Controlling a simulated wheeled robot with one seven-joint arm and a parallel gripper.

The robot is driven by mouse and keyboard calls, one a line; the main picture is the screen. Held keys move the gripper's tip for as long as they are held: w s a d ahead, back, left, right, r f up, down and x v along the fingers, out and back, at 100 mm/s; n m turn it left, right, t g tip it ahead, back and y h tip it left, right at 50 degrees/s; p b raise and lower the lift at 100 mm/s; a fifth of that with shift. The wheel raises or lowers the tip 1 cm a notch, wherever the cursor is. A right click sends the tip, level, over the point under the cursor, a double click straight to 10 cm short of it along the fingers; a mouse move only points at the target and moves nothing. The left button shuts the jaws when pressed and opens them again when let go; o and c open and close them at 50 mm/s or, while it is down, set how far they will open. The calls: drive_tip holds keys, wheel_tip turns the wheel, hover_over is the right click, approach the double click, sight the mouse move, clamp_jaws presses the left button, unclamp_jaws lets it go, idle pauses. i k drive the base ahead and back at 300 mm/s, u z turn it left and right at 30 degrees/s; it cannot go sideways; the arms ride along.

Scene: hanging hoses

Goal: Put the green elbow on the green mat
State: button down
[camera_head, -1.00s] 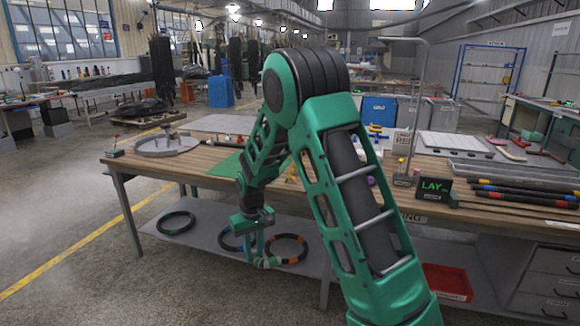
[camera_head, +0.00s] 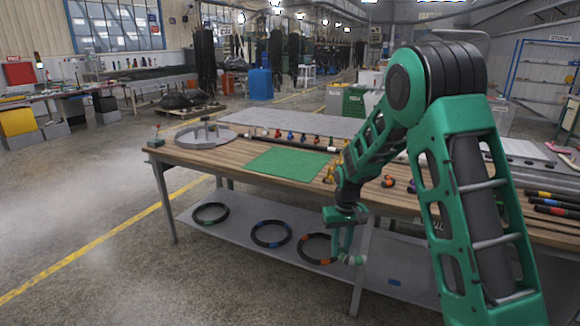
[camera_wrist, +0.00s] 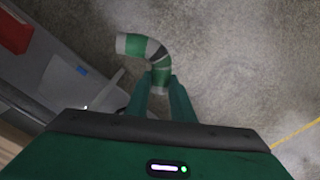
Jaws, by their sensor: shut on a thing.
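The green elbow (camera_wrist: 158,51) is a bent pipe piece with green and pale grey bands. In the wrist view it sits at the fingertips of my gripper (camera_wrist: 160,82), which is shut on one end; its other end points left. In the head view my gripper (camera_head: 343,245) hangs low in front of the bench, below the top, with the elbow (camera_head: 352,260) at its tip. The green mat (camera_head: 286,164) lies flat and bare on the bench top, up and to the left of my gripper.
The wooden bench (camera_head: 225,158) has a lower shelf (camera_head: 240,250) with black hose rings, one (camera_head: 317,249) just left of my gripper. Small coloured fittings (camera_head: 290,136) line up behind the mat. A round grey tray (camera_head: 200,137) stands at the left end. Floor in front is clear.

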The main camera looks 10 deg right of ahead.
sight(288, 164)
drive_tip(key=i, duration=1.1)
drive_tip(key=z, duration=0.05)
